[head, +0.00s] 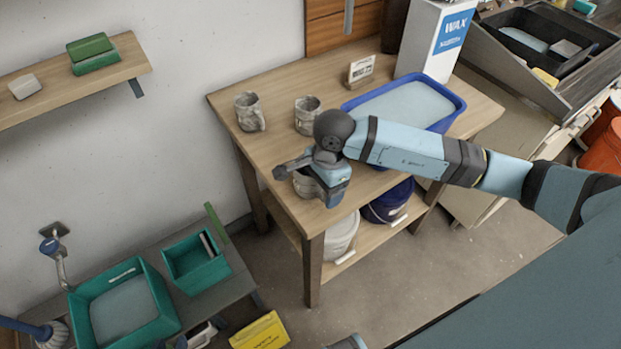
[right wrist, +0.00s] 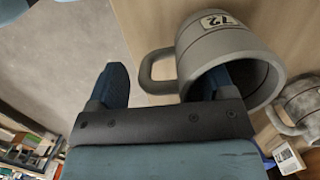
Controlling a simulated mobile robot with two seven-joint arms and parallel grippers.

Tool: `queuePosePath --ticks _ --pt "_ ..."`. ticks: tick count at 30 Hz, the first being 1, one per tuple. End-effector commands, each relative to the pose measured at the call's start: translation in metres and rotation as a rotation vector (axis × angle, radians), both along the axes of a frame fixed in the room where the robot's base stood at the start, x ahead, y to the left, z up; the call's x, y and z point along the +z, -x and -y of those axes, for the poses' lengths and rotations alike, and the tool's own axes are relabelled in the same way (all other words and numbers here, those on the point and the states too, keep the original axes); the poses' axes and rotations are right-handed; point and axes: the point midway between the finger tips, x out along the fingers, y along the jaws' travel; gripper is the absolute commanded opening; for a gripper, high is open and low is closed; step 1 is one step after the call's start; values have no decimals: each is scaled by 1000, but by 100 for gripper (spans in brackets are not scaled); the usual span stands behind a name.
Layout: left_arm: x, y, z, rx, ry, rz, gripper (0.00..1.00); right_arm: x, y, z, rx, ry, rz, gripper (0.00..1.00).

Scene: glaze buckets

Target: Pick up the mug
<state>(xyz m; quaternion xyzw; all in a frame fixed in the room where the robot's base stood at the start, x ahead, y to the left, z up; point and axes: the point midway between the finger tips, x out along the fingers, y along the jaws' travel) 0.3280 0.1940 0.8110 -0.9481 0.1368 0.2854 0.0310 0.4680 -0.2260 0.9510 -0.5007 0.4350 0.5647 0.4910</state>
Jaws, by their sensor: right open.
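A grey mug (right wrist: 225,50) with a "72" label fills the upper right of the right wrist view. Its handle lies between the fingers of my open right gripper (right wrist: 165,78). The right-hand finger overlaps the mug's mouth and seems to reach inside it; contact is unclear. In the head view this mug (head: 302,187) is at the table's front left, mostly hidden by my right gripper (head: 312,178). Two more speckled mugs, one at the back left (head: 249,112) and one nearer the middle (head: 307,116), stand on the wooden table (head: 225,98). My left gripper is not in view.
A blue basin (head: 455,112) of pale liquid stands behind my right forearm. A small card (head: 361,68) and a WAX box (head: 432,40) are at the back. A white bucket (head: 342,236) and a dark blue bucket (head: 388,204) sit on the shelf below.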

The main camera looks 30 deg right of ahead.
Motion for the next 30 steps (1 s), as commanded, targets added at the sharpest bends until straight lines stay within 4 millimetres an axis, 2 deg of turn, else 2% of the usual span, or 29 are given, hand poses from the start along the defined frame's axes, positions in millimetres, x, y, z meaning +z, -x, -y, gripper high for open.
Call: queuePosePath --ticks 3,9,12,19,23,26,30 --pt "0 0 0 0 0 0 38 0 0 0 0 0 0 75" --pt "0 0 0 0 0 0 38 0 0 0 0 0 0 29" --pt "0 0 0 0 0 0 38 1 0 0 0 0 1 10" --pt "0 0 0 1 -1 0 38 2 0 0 0 0 1 10" --pt "-1 0 0 1 -1 0 38 9 -1 0 -1 0 2 10" --pt "-2 0 0 1 -1 0 38 21 -1 0 -1 -1 5 10" --pt "-5 0 0 1 0 0 38 49 -2 0 0 -2 6 10"
